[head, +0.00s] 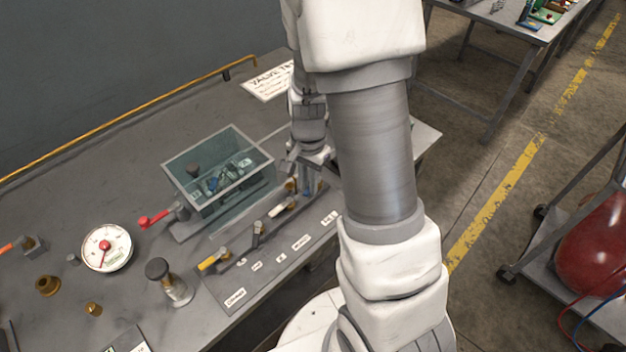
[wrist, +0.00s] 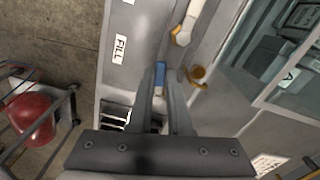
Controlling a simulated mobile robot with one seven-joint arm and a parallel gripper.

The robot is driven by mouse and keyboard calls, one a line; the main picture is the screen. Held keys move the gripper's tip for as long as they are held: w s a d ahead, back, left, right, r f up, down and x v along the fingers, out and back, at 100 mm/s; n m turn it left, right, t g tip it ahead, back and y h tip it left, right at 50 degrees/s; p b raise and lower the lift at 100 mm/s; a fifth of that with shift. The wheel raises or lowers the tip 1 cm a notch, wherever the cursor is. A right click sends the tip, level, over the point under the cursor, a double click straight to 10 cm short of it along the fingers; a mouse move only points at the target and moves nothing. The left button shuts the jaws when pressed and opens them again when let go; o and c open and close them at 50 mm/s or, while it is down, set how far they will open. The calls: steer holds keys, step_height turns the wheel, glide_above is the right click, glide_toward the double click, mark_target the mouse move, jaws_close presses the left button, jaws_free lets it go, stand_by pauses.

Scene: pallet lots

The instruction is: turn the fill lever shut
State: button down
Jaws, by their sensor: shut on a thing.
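The fill lever (wrist: 160,74) shows in the wrist view as a small blue handle between my fingertips, beside the printed FILL label (wrist: 119,50). My gripper (wrist: 160,88) is shut on it. The fingers hide most of the lever, so I cannot tell its full angle. In the head view my gripper (head: 305,168) reaches down at the right end of the valve row, above the labelled strip (head: 238,284). A brass fitting (wrist: 198,76) sits just right of the fingers in the wrist view.
A white-handled valve (head: 283,208) stands next to the fill lever, and a yellow-handled valve (head: 213,260) is further left. A glass-walled tank (head: 219,172) stands behind the row. A round gauge (head: 107,247) and a black-knobbed valve (head: 168,283) are at left.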

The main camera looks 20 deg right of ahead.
steer(key=shift+w+a+m+p, duration=0.1)
steer(key=shift+w+m+p, duration=0.15)
steer(key=shift+m, duration=0.45)
steer(key=shift+w+a+m+p, duration=0.1)
steer(key=shift+w+m+p, duration=0.15)
steer(key=shift+m, duration=0.45)
steer(key=c, duration=0.8)
jaws_free()
steer(key=shift+c, duration=0.2)
